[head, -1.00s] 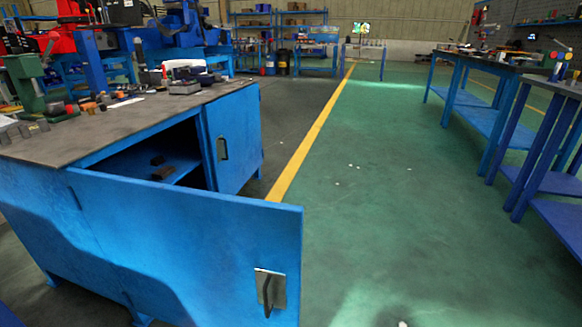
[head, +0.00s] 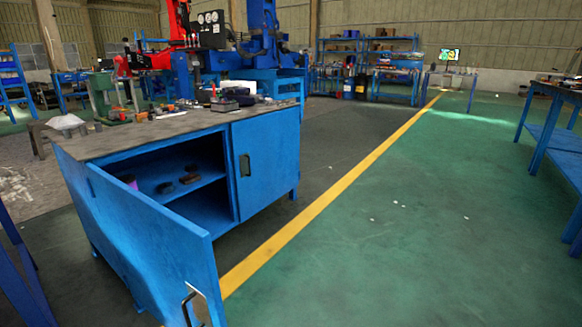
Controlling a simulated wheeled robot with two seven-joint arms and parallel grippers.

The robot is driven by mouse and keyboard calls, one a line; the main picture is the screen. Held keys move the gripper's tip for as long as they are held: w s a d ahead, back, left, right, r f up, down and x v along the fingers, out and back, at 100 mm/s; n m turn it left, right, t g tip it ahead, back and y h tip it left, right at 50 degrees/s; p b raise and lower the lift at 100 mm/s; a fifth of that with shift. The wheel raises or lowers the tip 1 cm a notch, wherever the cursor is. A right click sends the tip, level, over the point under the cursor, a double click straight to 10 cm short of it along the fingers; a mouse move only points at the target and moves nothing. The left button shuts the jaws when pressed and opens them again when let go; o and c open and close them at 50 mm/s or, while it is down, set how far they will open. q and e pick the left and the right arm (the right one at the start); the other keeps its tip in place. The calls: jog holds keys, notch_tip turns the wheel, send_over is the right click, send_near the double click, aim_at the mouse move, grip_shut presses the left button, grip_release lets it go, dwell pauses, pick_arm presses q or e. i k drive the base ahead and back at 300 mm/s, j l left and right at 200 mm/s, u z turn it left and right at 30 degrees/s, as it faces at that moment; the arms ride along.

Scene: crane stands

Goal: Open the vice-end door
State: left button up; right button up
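The blue workbench cabinet (head: 268,165) stands left of centre, with a dark worktop (head: 135,140). A green vice-like tool (head: 104,97) stands at the left end of the top. The door on that end (head: 150,245) is swung well out toward me, its hinge side at the cabinet's left. Its metal handle (head: 192,303) is at the lower free edge, near the bottom of the picture. The other door (head: 266,160) is shut, with a dark handle (head: 245,165). Neither gripper is in view.
Inside the open compartment is a shelf (head: 207,174) with small dark items. Green floor (head: 390,240) right of the yellow line (head: 330,205) is mostly clear. Blue tables (head: 555,135) stand at the right, and blue legs (head: 22,265) show at lower left.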

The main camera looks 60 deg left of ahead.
aim_at(266, 148)
jog(key=i+j+u, duration=0.15)
jog(key=i+u, duration=0.8)
jog(key=i+l+u, duration=0.3)
jog(key=i+u, duration=0.15)
jog(key=i+j+u, duration=0.2)
jog(key=i+u, duration=0.15)
jog(key=i+j+u, duration=0.1)
jog(key=i+u, duration=0.25)
jog(key=i, duration=0.15)
jog(key=i+u, duration=0.35)
jog(key=i, duration=0.05)
